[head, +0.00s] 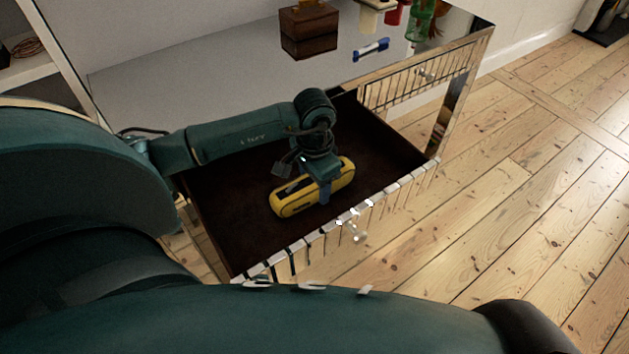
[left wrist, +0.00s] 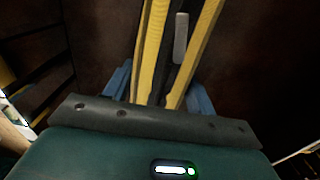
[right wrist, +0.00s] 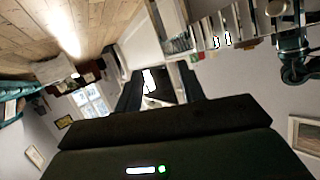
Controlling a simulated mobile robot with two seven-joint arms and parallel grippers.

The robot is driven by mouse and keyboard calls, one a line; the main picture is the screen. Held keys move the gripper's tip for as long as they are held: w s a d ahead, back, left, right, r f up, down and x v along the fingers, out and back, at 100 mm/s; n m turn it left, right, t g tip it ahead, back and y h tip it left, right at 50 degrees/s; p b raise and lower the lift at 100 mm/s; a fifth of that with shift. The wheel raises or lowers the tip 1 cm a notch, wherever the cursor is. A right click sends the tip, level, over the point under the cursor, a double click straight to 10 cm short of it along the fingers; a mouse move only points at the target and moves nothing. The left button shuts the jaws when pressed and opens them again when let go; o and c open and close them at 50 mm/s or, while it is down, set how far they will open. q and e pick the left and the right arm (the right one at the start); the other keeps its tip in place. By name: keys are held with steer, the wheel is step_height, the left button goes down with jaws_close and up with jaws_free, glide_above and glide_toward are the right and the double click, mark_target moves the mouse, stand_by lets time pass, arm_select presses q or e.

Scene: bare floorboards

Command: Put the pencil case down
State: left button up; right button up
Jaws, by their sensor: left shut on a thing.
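The yellow and black pencil case (head: 287,204) is inside the open dark-lined drawer (head: 232,205) in the head view. My left gripper (head: 322,190) reaches down from above and is shut across the middle of the case. In the left wrist view the case (left wrist: 152,50) runs between the blue fingers, with a grey piece on its dark top. I cannot tell whether its underside touches the drawer floor. My right gripper (right wrist: 162,88) shows only in the right wrist view; its dark fingers are apart with nothing between them.
The mirrored cabinet top (head: 200,75) holds a wooden box (head: 308,32), a blue marker-like object (head: 371,49) and a green bottle (head: 420,22). The drawer's mirrored front edge (head: 400,188) stands close to the case. The rest of the drawer looks empty. Bare floorboards (head: 540,190) lie to the right.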

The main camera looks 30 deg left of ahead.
arm_select(q)
steer(key=o, duration=1.1)
arm_select(e)
steer(key=shift+s, duration=0.15)
arm_select(q)
step_height(320, 180, up, 12)
steer(key=shift+r+p, duration=0.1)
steer(key=shift+p, duration=0.3)
arm_select(e)
steer(key=shift+a+f, duration=0.1)
steer(key=shift+f, duration=0.1)
